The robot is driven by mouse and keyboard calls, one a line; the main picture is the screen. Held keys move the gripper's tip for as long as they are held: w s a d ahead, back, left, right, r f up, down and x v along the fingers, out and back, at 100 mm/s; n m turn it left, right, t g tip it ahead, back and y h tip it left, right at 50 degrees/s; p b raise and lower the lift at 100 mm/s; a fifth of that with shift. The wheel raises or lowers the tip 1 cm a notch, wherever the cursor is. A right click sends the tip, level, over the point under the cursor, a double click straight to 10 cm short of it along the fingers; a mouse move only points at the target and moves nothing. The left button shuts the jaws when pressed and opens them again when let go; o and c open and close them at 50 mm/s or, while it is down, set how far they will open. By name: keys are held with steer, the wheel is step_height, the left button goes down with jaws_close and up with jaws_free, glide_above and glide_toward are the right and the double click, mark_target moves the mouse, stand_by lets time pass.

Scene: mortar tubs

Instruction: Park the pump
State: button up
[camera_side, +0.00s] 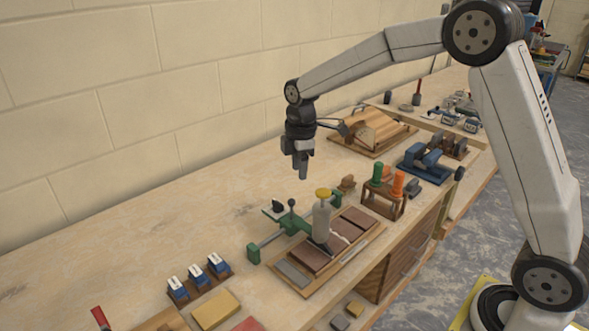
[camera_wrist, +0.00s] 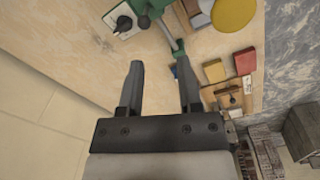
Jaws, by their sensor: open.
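A pale bottle-like body (camera_side: 321,220) with a yellow cap (camera_side: 323,193) stands upright on the bench by a green fixture (camera_side: 292,222); it looks like the pump, though I cannot be sure. Its cap shows as a yellow disc in the wrist view (camera_wrist: 234,14), at the top edge. Its foot is by dark brown slabs on a wooden board (camera_side: 301,290). My gripper (camera_side: 301,172) hangs pointing down, above and a little left of the cap, apart from it. In the wrist view my gripper (camera_wrist: 159,72) is open, with nothing between its fingers.
A wooden rack (camera_side: 383,203) with green and orange tubes stands right of the body. Blue-and-white pieces (camera_side: 197,274) sit on a small rack at front left. A blue device (camera_side: 424,162) and a slatted wooden stand (camera_side: 372,133) are farther back.

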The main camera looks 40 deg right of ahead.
steer(key=w+f+n, duration=0.1)
steer(key=w+n, duration=0.1)
steer(key=w, duration=0.1)
glide_above(291, 206)
steer(key=shift+n, duration=0.3)
steer(key=shift+w+d+f, duration=0.1)
steer(key=shift+d+f, duration=0.05)
steer(key=shift+f, duration=0.75)
steer(key=shift+w+d+f, duration=0.1)
steer(key=shift+w+f, duration=0.05)
steer(key=shift+f, duration=0.7)
steer(key=shift+w+d+f, duration=0.1)
steer(key=shift+d+f, duration=0.05)
steer(key=shift+f, duration=0.75)
steer(key=shift+f, duration=0.1)
steer(key=shift+f, duration=3.8)
jaws_close()
